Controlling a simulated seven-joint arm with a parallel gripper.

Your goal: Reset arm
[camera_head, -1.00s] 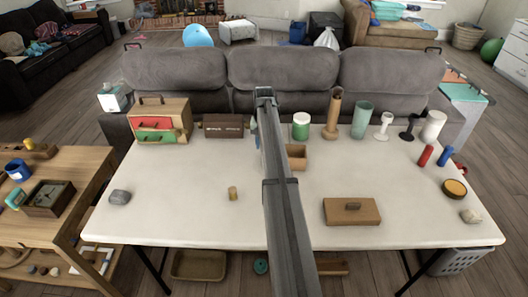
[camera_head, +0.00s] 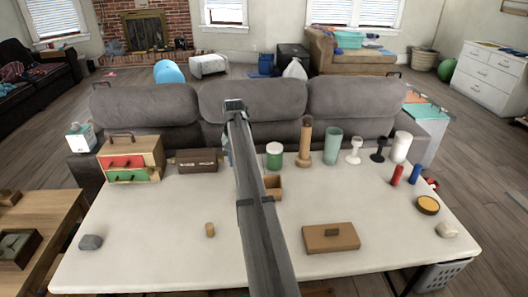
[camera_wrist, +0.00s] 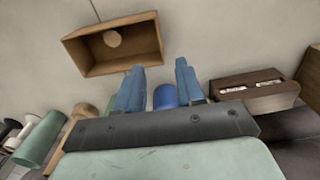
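My arm reaches up the middle of the head view, with my gripper end (camera_head: 234,106) in front of the sofa back. In the wrist view my gripper (camera_wrist: 160,78) has two blue fingers spread apart. A blue cylinder (camera_wrist: 165,97) shows between them, with gaps at its sides; it does not look gripped. An open wooden box (camera_wrist: 112,45) with a round thing inside lies beyond the fingertips. It shows beside my arm in the head view (camera_head: 273,182).
A green jar (camera_head: 274,155), wooden cylinder (camera_head: 305,142), green cup (camera_head: 332,146) and brown box (camera_head: 196,160) line the white table's (camera_head: 150,235) back. A drawer box (camera_head: 130,158) stands left; a lidded tan box (camera_head: 331,238) lies front right. The front left is mostly clear.

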